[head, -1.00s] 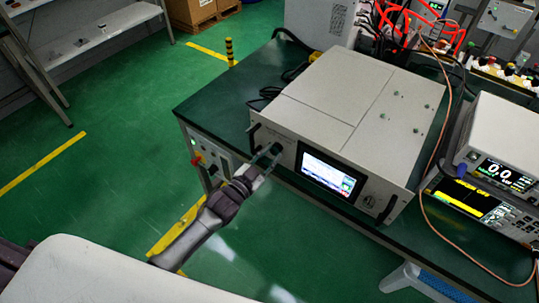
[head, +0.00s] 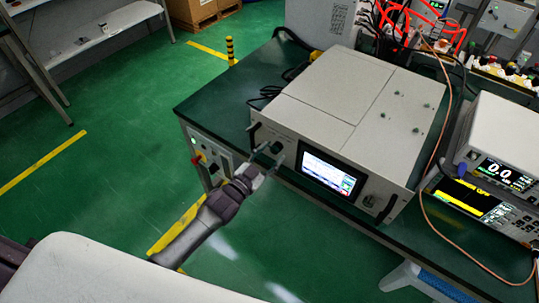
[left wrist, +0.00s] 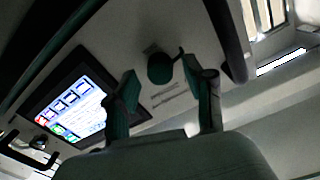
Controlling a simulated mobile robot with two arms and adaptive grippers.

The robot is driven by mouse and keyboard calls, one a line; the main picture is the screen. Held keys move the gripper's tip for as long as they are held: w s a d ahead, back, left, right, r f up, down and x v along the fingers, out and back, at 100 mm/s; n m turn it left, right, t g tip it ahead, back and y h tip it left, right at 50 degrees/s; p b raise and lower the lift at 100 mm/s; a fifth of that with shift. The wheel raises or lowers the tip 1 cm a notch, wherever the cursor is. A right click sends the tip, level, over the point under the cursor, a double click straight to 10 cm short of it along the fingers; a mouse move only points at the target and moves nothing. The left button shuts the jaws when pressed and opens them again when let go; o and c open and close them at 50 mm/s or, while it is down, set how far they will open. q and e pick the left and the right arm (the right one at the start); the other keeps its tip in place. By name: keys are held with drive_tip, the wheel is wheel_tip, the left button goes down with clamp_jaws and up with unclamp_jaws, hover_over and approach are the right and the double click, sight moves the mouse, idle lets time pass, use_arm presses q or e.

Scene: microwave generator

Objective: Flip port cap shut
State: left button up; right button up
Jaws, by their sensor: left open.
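The generator (head: 325,90) is a pale box on the green bench, with a lit screen (head: 328,174) on its front panel. A dark round port cap (head: 277,148) shows on the panel, left of the screen. In the left wrist view the cap (left wrist: 160,69) is a dark green disc with a small dark piece behind it. I cannot tell how far it is tilted. My left gripper (head: 271,156) is open in front of the panel. Its fingertips (left wrist: 157,66) stand either side of the cap; contact is unclear. My right gripper is not in view.
Dark handles (head: 254,134) stick out at the panel's ends, one (head: 386,208) right of the screen. Instruments (head: 497,150) stand at the right of the bench (head: 215,105), with a brown cable (head: 424,205) hanging in front.

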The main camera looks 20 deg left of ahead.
use_arm(q)
drive_tip(key=v, duration=1.2)
drive_tip(key=s+a+f+n+g+y, duration=0.1)
drive_tip(key=s+a+f+g+y, duration=0.2)
drive_tip(key=f, duration=0.7)
drive_tip(key=s+f+n+g, duration=0.1)
drive_tip(key=s+f+g, duration=0.1)
drive_tip(key=s+f, duration=0.6)
drive_tip(key=s+a+f+n+g+y, duration=0.1)
drive_tip(key=s+a+f+g+y, duration=0.15)
drive_tip(key=f, duration=0.85)
drive_tip(key=s+f+n+g, duration=0.1)
drive_tip(key=s+f+g, duration=0.3)
drive_tip(key=s, duration=0.8)
drive_tip(key=s+d+f+n+g, duration=0.1)
drive_tip(key=s+f+g, duration=0.3)
drive_tip(key=s+f, duration=0.5)
drive_tip(key=s, duration=0.3)
drive_tip(key=shift+s+y, duration=0.15)
drive_tip(key=shift+y, duration=0.2)
drive_tip(key=shift+d+g, duration=0.1)
drive_tip(key=shift+g, duration=0.15)
